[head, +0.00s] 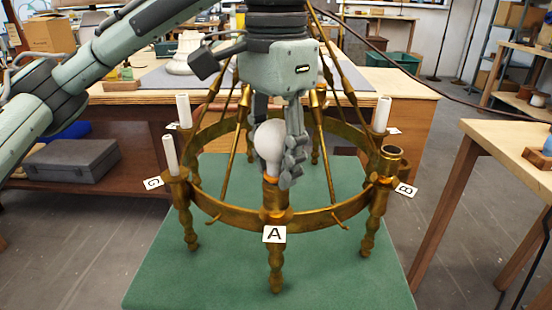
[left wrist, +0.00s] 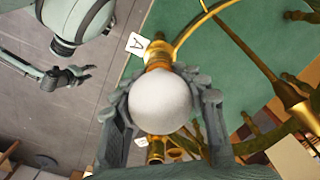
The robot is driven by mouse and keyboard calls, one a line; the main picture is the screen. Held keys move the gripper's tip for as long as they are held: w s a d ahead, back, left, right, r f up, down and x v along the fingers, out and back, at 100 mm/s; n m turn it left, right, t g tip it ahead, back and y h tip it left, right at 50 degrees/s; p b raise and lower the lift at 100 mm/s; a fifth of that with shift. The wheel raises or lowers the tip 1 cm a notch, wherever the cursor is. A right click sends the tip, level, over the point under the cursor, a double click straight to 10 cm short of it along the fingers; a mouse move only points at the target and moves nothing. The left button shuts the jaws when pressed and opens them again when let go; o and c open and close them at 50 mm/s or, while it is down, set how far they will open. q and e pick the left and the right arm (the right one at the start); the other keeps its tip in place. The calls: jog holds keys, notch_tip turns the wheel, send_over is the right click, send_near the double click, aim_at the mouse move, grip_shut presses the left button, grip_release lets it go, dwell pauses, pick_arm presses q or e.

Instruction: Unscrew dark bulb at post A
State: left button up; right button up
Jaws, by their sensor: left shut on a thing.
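A pale grey-white, unlit bulb (head: 269,141) stands upright in the brass socket at post A (head: 274,190) on the near side of the ring-shaped brass lamp frame (head: 235,217). My left gripper (head: 279,155) comes down from above and is shut on the bulb, with fingers on its sides. In the left wrist view the bulb (left wrist: 160,101) sits between the two fingers (left wrist: 162,103), its base toward the socket and the A label (left wrist: 136,44).
The lamp stands on a green mat (head: 170,275). White candle sleeves rise at other posts, and post B's cup (head: 393,152) looks empty. A wooden bench (head: 415,105) is behind, a grey case (head: 70,160) lies at left, and another table (head: 505,137) is at right.

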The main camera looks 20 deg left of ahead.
aim_at(276, 121)
pick_arm(q)
jog(key=n, duration=0.7)
jog(key=shift+n, duration=0.6)
jog(key=n, duration=0.5)
jog(key=shift+n, duration=0.3)
jog(key=shift+r, duration=2.55)
jog(key=shift+f, duration=0.1)
